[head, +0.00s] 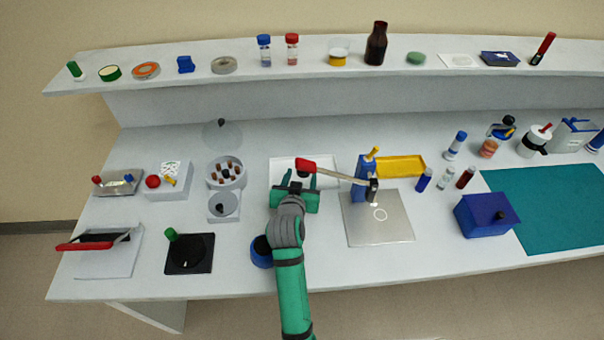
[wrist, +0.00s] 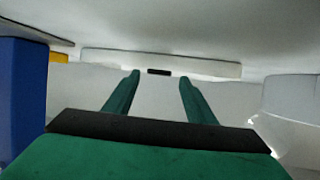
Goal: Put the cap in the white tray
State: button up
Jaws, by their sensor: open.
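The white tray (head: 278,165) lies on the bench in the middle of the head view, partly hidden by my gripper and a red-handled bar. My gripper (head: 299,178) is open at its near side, fingers pointing into the tray area. In the wrist view the fingers (wrist: 160,77) stand apart with nothing pressed between them. A small dark piece, seemingly the cap (wrist: 159,71), shows beyond the fingertips against the pale tray edge (wrist: 210,69). It seems to be at the tray, but I cannot tell whether it rests on its floor. In the head view it is mostly hidden.
A blue block (head: 361,172) and yellow tray (head: 402,166) stand right. A round container of brown pieces (head: 226,185) stands left. A blue round object (head: 262,252) sits beside my arm.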

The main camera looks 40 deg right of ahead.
jog(key=v, duration=0.9)
jog(key=shift+s+a+r, duration=0.15)
